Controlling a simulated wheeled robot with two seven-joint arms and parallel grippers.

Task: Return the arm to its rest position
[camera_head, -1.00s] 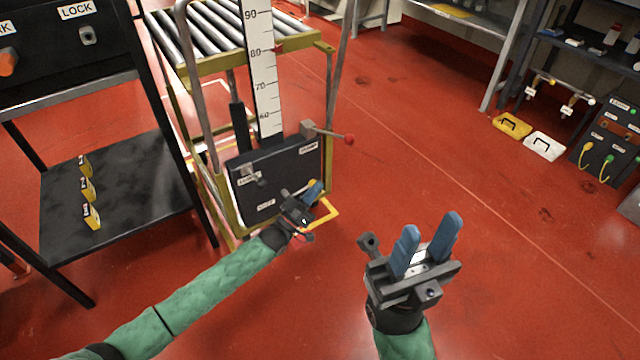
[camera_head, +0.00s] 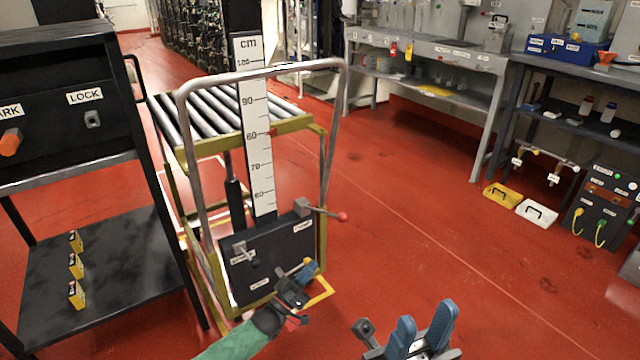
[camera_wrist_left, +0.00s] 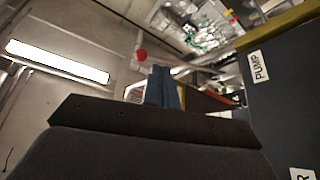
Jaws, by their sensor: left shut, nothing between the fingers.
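My left gripper (camera_head: 308,270) is at the lower right of the lift cart's dark front panel (camera_head: 268,262). Its blue fingers are together and hold nothing. In the left wrist view the shut blue fingers (camera_wrist_left: 163,86) point up past the panel, whose edge with a PUMP label (camera_wrist_left: 259,67) is at the right. My right gripper (camera_head: 427,330) is at the bottom edge of the head view, its two blue fingers apart with nothing between them. Its lower part is out of frame.
The lift cart (camera_head: 240,145) has a roller top, a cm scale (camera_head: 257,130) and a red-knobbed lever (camera_head: 341,216). A black shelf rack (camera_head: 100,255) stands at left. Benches (camera_head: 425,48) line the back right. The red floor (camera_head: 430,190) between is clear.

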